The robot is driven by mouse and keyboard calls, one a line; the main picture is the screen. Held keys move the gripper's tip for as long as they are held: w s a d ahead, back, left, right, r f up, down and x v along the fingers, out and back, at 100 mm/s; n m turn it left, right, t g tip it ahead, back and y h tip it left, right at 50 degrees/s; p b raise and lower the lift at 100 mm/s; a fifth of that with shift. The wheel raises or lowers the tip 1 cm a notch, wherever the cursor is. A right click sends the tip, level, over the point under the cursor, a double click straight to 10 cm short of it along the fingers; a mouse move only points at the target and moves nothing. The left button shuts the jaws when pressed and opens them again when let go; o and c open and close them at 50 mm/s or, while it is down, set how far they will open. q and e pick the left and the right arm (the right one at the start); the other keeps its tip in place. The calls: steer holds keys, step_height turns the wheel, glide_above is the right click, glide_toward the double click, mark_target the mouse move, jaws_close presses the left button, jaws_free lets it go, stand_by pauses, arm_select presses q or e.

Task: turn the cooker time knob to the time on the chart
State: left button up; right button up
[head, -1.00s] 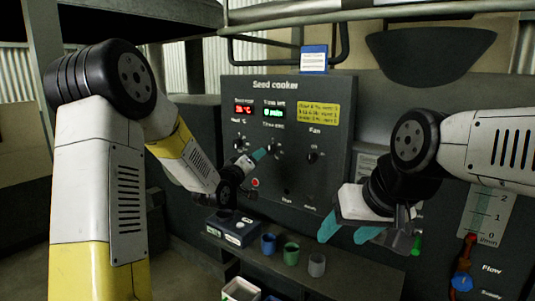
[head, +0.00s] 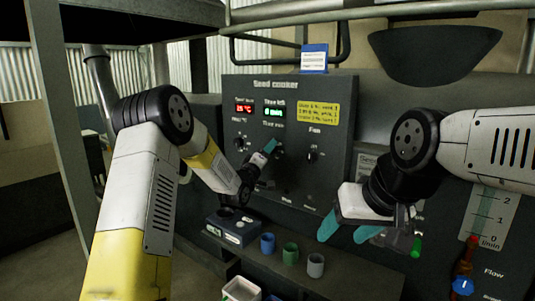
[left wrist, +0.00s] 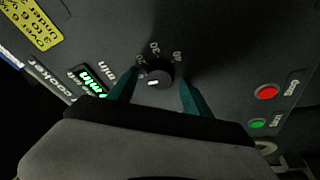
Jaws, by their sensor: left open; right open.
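The black time knob (left wrist: 160,76) sits on the seed cooker panel, its white mark pointing left in the left wrist view. Dial numbers 30 and 40 show beside it. My left gripper (left wrist: 158,82) is open, with one teal finger on each side of the knob; contact cannot be told. In the head view the left gripper (head: 270,147) covers much of the knob. The green time display (head: 274,112) seems to read 0 min. The yellow chart (head: 317,111) is too small to read surely.
The fan knob (head: 312,155) is right of the time knob. A red button (left wrist: 266,92) and a green button (left wrist: 257,123) are on the panel. Blue, green and grey cups (head: 291,253) stand on the shelf below, beside a dark box (head: 232,226).

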arm_select(q)
jaws_close()
steer(key=shift+m, duration=0.3)
steer(key=m+g+h, duration=0.2)
steer(key=m, duration=0.6)
steer(key=m+g+h, duration=0.2)
steer(key=m, duration=0.6)
steer(key=m+g+h, duration=0.1)
steer(key=m+h, duration=0.2)
steer(key=m, duration=0.6)
steer(key=shift+w+a+g, duration=0.15)
steer(key=shift+a+g, duration=0.1)
steer(key=shift+g, duration=0.15)
